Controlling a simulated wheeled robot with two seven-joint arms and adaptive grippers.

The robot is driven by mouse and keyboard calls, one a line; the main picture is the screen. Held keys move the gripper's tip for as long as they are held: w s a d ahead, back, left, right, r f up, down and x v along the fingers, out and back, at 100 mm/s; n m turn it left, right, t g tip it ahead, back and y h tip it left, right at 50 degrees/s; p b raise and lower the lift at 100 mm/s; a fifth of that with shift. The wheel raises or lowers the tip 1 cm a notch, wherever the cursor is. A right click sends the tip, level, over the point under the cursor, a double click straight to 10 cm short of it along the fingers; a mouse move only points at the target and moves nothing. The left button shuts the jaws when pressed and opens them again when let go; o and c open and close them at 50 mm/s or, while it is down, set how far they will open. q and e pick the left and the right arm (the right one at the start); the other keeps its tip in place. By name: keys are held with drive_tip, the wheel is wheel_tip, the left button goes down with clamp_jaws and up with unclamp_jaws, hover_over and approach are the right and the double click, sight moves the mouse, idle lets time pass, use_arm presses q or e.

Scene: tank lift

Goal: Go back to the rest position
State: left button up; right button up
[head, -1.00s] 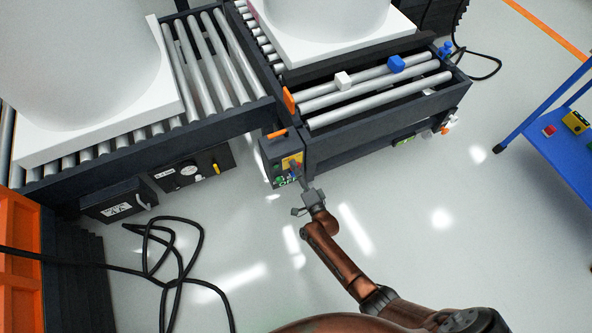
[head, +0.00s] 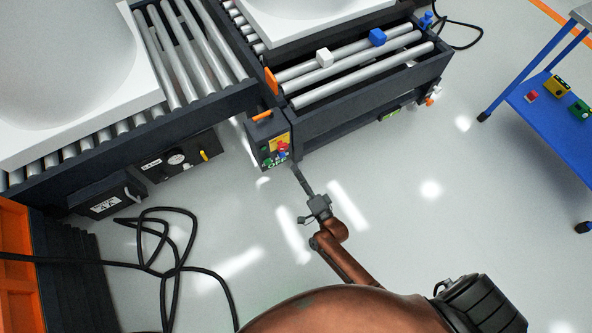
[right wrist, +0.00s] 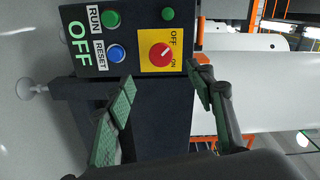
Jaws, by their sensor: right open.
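My right gripper (head: 300,180) is in the head view, just in front of and below the control box (head: 267,140) at the corner of the roller conveyor. In the right wrist view my right gripper (right wrist: 162,92) is open and empty, its two green-padded fingers spread apart. Beyond the fingers, the control box's panel carries a red rotary switch (right wrist: 161,54) on a yellow plate, a green RUN button (right wrist: 112,19), a blue RESET button (right wrist: 116,53) and a lit "OFF" sign (right wrist: 80,46). The fingers appear clear of the switch. My left gripper is not in view.
Roller conveyors (head: 370,105) carry large white tanks (head: 75,70). Black cables (head: 165,262) lie on the floor at left. A blue cart (head: 550,120) stands at right. The floor between is open.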

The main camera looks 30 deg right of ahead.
idle(0.5)
